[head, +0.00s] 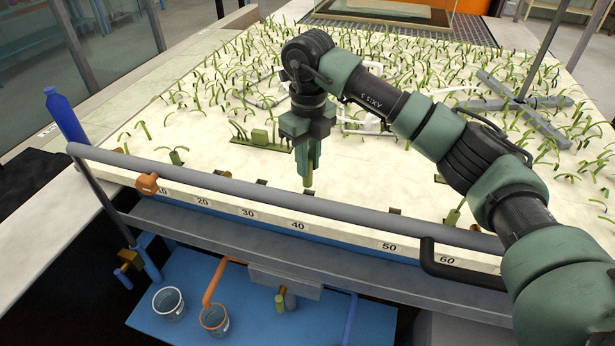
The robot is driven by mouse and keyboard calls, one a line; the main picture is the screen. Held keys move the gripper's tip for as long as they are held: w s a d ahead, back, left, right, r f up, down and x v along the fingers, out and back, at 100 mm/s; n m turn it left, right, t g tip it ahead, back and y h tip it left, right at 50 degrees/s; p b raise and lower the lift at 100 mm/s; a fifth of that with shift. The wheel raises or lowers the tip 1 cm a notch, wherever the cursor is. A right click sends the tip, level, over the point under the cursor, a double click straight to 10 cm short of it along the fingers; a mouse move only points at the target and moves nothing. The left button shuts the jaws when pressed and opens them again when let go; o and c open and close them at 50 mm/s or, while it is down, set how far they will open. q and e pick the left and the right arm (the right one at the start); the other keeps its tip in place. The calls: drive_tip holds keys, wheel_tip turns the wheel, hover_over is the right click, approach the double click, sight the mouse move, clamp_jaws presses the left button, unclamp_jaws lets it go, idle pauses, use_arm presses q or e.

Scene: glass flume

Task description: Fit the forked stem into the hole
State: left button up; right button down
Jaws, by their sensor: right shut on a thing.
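My right gripper (306,145) is shut on a slim green stem (308,174), which hangs down from the jaws, roughly upright, over the pale sand bed. Its upper part and any fork are hidden by the jaws. Its lower end is near the front of the bed, behind the 40 mark; I cannot tell whether it touches the sand. I cannot make out for certain which spot is the hole. My left gripper is not in view.
The pale bed (225,165) carries many green sprigs. A grey rail (330,207) runs along its front. A grey cross-shaped frame (522,105) lies at right. A blue bottle (64,115) stands at far left.

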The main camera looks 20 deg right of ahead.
sight(309, 185)
drive_tip(key=shift+d+f, duration=0.1)
drive_tip(key=shift+f, duration=1)
wheel_tip(309, 185, down, 4)
drive_tip(key=shift+r+p, duration=0.25)
drive_tip(key=shift+p, duration=0.5)
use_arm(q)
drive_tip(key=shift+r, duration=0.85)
use_arm(e)
drive_tip(key=shift+f, duration=0.15)
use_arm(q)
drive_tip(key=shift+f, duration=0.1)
use_arm(e)
drive_tip(key=shift+f, duration=0.1)
drive_tip(key=c, duration=1.3)
unclamp_jaws()
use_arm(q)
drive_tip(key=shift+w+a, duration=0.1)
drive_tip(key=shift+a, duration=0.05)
